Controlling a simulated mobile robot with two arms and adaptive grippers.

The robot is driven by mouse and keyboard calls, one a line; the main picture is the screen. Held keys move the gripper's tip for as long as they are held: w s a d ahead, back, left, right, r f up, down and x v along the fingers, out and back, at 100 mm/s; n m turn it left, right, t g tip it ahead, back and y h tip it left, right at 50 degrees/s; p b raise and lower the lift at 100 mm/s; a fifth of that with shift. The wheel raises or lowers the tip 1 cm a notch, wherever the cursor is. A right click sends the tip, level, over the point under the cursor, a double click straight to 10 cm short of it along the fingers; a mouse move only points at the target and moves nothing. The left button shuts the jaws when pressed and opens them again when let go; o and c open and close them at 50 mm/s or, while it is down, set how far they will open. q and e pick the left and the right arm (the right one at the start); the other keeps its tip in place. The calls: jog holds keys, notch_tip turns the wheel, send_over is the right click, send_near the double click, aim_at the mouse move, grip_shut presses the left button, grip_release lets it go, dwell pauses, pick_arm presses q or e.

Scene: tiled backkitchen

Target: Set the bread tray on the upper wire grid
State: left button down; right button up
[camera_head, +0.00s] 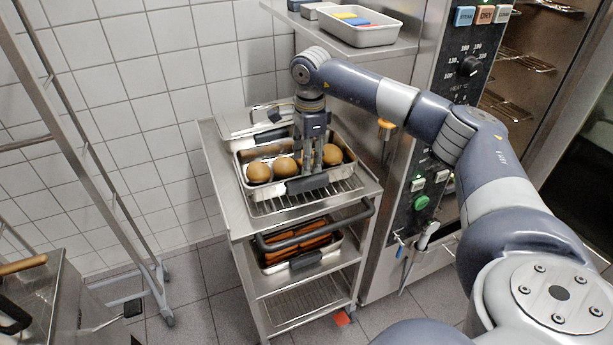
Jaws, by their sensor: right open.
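A metal tray (240,169) with dark handles holds several round brown buns (285,168) on top of the steel trolley. A wire grid (345,188) shows under and in front of it. My right gripper (313,169) points down over the tray, open, its fingertips close behind the front handle (307,184). I cannot tell whether they touch it. The gripper hides part of the contents. In the oven at right, an upper wire grid (527,59) and a lower one (507,106) show through the opening. My left gripper is out of view.
A second tray (334,250) with long brown pieces sits on the trolley's middle level, behind the push bar (318,229). A steel pan (237,124) stands behind the bun tray. The oven control panel (470,67) is beside my right arm. A metal rack frame (85,150) stands left.

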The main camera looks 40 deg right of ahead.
jog(key=shift+s+a+r+b, duration=0.15)
jog(key=shift+r+b, duration=0.2)
jog(key=shift+r, duration=1.75)
